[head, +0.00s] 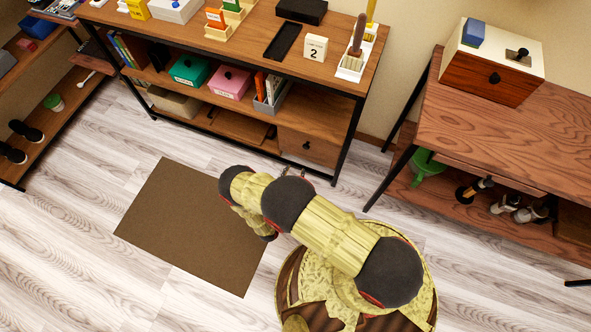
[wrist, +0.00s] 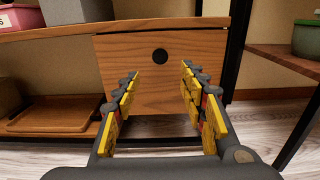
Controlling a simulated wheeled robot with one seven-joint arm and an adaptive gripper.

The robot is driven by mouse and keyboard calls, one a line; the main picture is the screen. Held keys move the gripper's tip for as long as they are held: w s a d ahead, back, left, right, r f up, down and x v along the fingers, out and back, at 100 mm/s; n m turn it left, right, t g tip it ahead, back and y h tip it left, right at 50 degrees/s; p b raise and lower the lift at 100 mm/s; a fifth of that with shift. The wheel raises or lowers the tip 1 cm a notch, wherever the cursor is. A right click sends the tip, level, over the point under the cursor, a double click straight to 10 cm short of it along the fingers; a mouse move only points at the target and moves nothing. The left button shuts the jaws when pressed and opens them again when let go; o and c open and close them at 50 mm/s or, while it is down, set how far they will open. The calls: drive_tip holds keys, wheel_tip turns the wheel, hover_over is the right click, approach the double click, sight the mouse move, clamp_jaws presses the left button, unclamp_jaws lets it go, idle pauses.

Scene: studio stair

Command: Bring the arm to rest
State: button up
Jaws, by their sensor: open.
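My gripper (wrist: 161,105) is open and empty in the wrist view, its two yellow-padded fingers spread apart. Beyond the fingers is a wooden drawer front (wrist: 165,75) with a round black knob (wrist: 160,56); a gap of unclear depth lies between. In the head view my arm (head: 330,232) reaches out above the floor toward the middle shelf unit, and its far end is folded down beside the brown mat. The gripper itself is mostly hidden behind the arm there. The same drawer (head: 310,149) shows at the lower right of the shelf unit, and it looks closed.
A brown mat (head: 195,225) lies on the pale floor left of my arm. A wooden desk (head: 500,125) stands at right, with a green item (head: 427,166) below. Floor at lower left is clear.

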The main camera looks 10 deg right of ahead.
idle(0.5)
drive_tip(key=s+d+f+m+g+h, duration=0.2)
drive_tip(key=s+d+g+h, duration=0.15)
drive_tip(key=s+d, duration=0.35)
drive_tip(key=s+d+r+m+g+h, duration=0.1)
drive_tip(key=s+d+r+m+g, duration=0.1)
drive_tip(key=s+r+m+g, duration=0.25)
drive_tip(key=s+a+r+m+g+y+p, duration=0.1)
drive_tip(key=s+a+r+m+g+y, duration=0.25)
drive_tip(key=r, duration=1.05)
drive_tip(key=a+r+m+g+y+p, duration=0.1)
drive_tip(key=a+r+m+g+y, duration=0.2)
drive_tip(key=r+m, duration=0.7)
drive_tip(key=s+a+r+m+g+y+p, duration=0.1)
drive_tip(key=a+r+m+g+y+p, duration=0.3)
drive_tip(key=r, duration=1.3)
drive_tip(key=s+d+r+m+t+y, duration=0.1)
drive_tip(key=d+r+t, duration=0.1)
drive_tip(key=r, duration=0.7)
drive_tip(key=s+d+r+m+t+y, duration=0.2)
drive_tip(key=d+r+t, duration=0.1)
drive_tip(key=r, duration=0.6)
drive_tip(key=s+d+r+m+t+y+p, duration=0.1)
drive_tip(key=s+d+r+t, duration=0.1)
drive_tip(key=r, duration=0.8)
drive_tip(key=shift+d+m+t+y, duration=0.3)
drive_tip(key=shift+d+m+t, duration=0.15)
drive_tip(key=shift+t, duration=0.8)
